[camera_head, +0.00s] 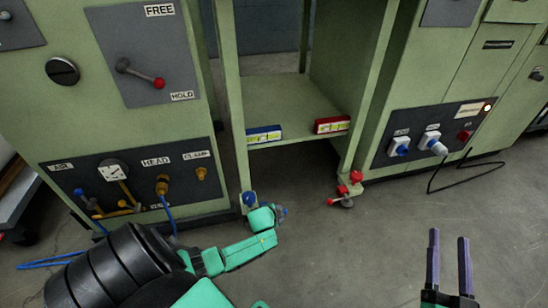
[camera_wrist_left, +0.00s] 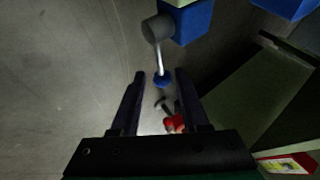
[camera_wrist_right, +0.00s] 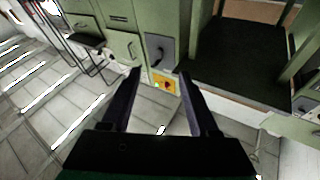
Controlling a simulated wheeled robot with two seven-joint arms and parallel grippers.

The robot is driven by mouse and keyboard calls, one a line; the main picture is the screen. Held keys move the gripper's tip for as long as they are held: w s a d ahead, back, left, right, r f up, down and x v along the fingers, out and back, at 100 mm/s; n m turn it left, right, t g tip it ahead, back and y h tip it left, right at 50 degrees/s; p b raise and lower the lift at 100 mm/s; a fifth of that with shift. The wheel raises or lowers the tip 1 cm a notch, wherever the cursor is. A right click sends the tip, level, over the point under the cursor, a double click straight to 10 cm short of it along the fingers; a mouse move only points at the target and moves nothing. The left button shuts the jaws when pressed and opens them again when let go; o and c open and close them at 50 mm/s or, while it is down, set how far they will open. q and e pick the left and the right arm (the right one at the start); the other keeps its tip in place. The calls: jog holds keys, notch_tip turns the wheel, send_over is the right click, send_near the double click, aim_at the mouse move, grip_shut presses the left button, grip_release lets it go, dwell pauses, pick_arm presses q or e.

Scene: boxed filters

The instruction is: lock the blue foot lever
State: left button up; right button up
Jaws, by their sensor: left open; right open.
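The blue foot lever shows in the left wrist view: a dark hub beside a blue foot block (camera_wrist_left: 194,24), a pale rod, and a blue knob (camera_wrist_left: 162,81) at its end. My left gripper (camera_wrist_left: 160,74) is open, with the knob between its fingertips and a gap visible on each side. In the head view the blue foot (camera_head: 247,199) is at the base of the shelf's left leg; my green left wrist hides most of the lever. My right gripper (camera_head: 449,236) is open and empty over the floor at the lower right.
A red foot lever (camera_head: 336,202) stands at the shelf's right leg. A blue box (camera_head: 264,134) and a red box (camera_head: 332,125) lie on the green shelf (camera_head: 285,98). Machine cabinets flank it. A black cable (camera_head: 432,187) lies at right; the middle floor is clear.

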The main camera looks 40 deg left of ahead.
pick_arm(q)
jog(key=p+v, duration=0.6)
jog(key=v, duration=0.2)
pick_arm(e)
jog(key=s+f+g, duration=0.4)
jog(key=s+f, duration=0.2)
jog(key=f, duration=0.2)
jog(key=s+a+f+g+h, duration=0.1)
jog(key=s+f+g, duration=0.3)
jog(key=f, duration=0.5)
jog(key=shift+s+a+f+g, duration=0.25)
jog(key=shift+s+g, duration=0.05)
jog(key=shift+s, duration=0.85)
pick_arm(q)
jog(key=shift+w+d+r, duration=0.1)
jog(key=shift+d, duration=0.05)
